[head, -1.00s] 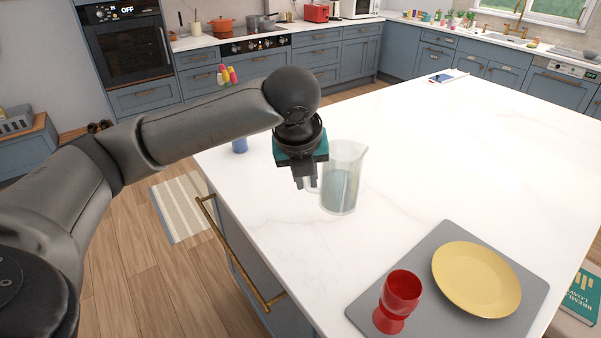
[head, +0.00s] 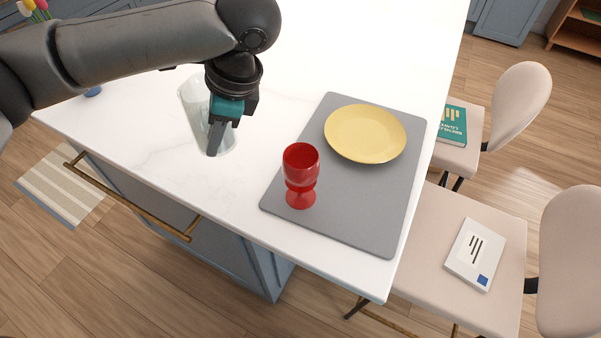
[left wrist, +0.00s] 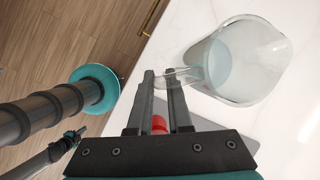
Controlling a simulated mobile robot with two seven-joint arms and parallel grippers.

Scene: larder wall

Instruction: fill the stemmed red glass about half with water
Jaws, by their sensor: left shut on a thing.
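The stemmed red glass (head: 300,165) stands upright on a grey mat (head: 350,205), near its left edge. A clear jug (head: 190,97) with bluish water in it is left of the mat. In the left wrist view the jug (left wrist: 262,80) shows its wide mouth and the water inside. My left gripper (head: 215,140) is shut on the jug's handle; the fingers (left wrist: 161,76) are on either side of it. I cannot tell whether the jug touches the counter. A bit of red (left wrist: 158,123) shows between the fingers. What looks like my right gripper (left wrist: 74,134) is small at the left.
A yellow plate (head: 366,133) lies on the mat behind and right of the glass. The white counter (head: 290,50) is clear between jug and mat. Its front edge is close below both. Chairs (head: 465,245) with books stand on the right.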

